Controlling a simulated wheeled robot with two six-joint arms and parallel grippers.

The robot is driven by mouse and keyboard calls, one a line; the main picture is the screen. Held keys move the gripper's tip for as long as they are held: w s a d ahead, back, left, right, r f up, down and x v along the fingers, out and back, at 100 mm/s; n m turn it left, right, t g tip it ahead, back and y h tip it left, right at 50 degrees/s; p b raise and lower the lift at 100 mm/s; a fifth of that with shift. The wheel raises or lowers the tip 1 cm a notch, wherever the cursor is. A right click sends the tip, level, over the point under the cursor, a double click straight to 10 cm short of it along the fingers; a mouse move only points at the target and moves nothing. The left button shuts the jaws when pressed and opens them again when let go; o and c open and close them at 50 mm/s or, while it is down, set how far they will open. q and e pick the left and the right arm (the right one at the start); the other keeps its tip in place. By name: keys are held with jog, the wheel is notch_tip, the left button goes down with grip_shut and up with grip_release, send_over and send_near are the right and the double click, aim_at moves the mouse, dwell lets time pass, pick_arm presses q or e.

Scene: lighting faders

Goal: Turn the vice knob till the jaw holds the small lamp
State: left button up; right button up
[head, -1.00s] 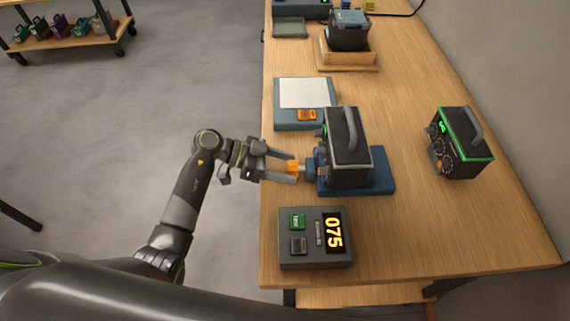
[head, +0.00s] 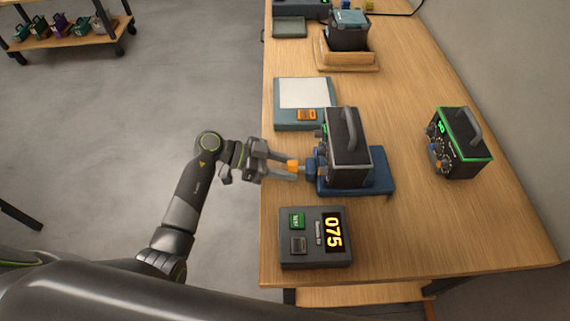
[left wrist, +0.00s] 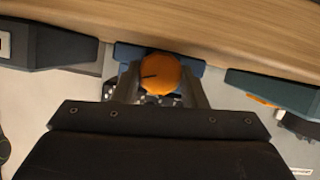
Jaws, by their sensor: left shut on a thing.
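The vice is a blue base (head: 381,180) near the table's left edge, with a blue part (head: 311,168) on its left side. A dark box with a grey handle (head: 345,150) stands upright on it; I see no other thing in the vice that could be the small lamp. The orange knob (head: 292,166) sticks out to the left. My left gripper (head: 294,170) is shut on the knob, one finger on each side. The left wrist view shows the round knob (left wrist: 160,74) with a dark mark on its face. Whether the jaw touches the box is hidden.
A grey panel (head: 315,258) reading 075 lies in front. A scale-like plate (head: 305,93) lies behind the vice. A second box with green trim (head: 460,143) stands at the right. Another box stands on a wooden stand (head: 350,61) farther back. The table's right front is clear.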

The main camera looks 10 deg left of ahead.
pick_arm(q)
jog(key=shift+s+r+m+t+p, duration=0.15)
jog(key=shift+m+t+p, duration=0.6)
jog(key=shift+p, duration=0.3)
jog(key=shift+m+t+p, duration=0.7)
jog(key=shift+m+t, duration=0.15)
jog(key=shift+m, duration=0.4)
jog(key=shift+s, duration=0.1)
jog(key=o, duration=1)
jog(key=shift+f, duration=0.2)
jog(key=shift+c, duration=0.2)
jog(key=shift+f, duration=0.1)
